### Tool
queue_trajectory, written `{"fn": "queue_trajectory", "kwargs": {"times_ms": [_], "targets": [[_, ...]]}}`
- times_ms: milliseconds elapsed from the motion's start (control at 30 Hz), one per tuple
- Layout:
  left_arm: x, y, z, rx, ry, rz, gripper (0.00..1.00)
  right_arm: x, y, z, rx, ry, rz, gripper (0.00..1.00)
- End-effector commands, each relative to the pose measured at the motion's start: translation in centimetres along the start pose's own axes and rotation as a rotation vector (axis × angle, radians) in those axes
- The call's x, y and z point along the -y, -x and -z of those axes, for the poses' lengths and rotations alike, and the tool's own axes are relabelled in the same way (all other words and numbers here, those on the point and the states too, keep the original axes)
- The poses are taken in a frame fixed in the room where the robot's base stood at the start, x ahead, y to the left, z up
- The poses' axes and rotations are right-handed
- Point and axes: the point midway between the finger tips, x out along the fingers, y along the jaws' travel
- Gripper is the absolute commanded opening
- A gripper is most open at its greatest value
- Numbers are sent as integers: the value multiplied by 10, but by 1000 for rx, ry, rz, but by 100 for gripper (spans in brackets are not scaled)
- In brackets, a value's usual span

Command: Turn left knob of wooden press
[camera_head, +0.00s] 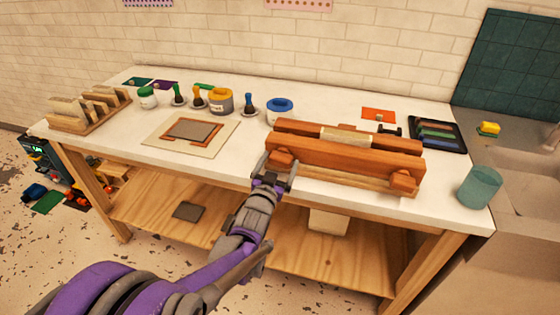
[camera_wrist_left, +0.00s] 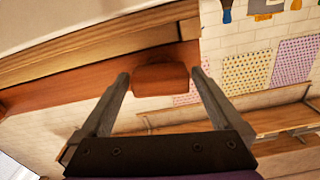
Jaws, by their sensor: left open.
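The wooden press (camera_head: 350,153) lies on the white worktop, right of centre, with reddish-brown beams and a pale roller between them. Its left knob (camera_head: 281,157) is a small brown block on the front face, and its right knob (camera_head: 403,180) sits at the other end. My left gripper (camera_head: 275,170) is open at the left knob. In the left wrist view the left knob (camera_wrist_left: 161,79) lies between the tips of the open fingers of my left gripper (camera_wrist_left: 163,80). I cannot tell whether the fingers touch it. My right gripper is not in view.
A board with a framed plate (camera_head: 160,146) lies left of the press. Several jars and brushes stand behind it, with a wooden rack (camera_head: 90,124) at the far left. A teal cup (camera_head: 479,187) and a dark tray (camera_head: 462,136) are at the right. A lower shelf (camera_head: 160,220) runs below.

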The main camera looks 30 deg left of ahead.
Motion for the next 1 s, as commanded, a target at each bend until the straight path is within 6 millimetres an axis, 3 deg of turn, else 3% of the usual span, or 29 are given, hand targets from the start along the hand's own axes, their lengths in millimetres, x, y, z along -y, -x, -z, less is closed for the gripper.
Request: {"fn": "queue_trajectory", "kwargs": {"times_ms": [300,500,1000], "targets": [[0,64,0,0,-2,0,100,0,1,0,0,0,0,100],[0,92,0,0,-1,0,100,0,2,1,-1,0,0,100],[0,99,0,0,-1,0,100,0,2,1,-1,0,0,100]]}}
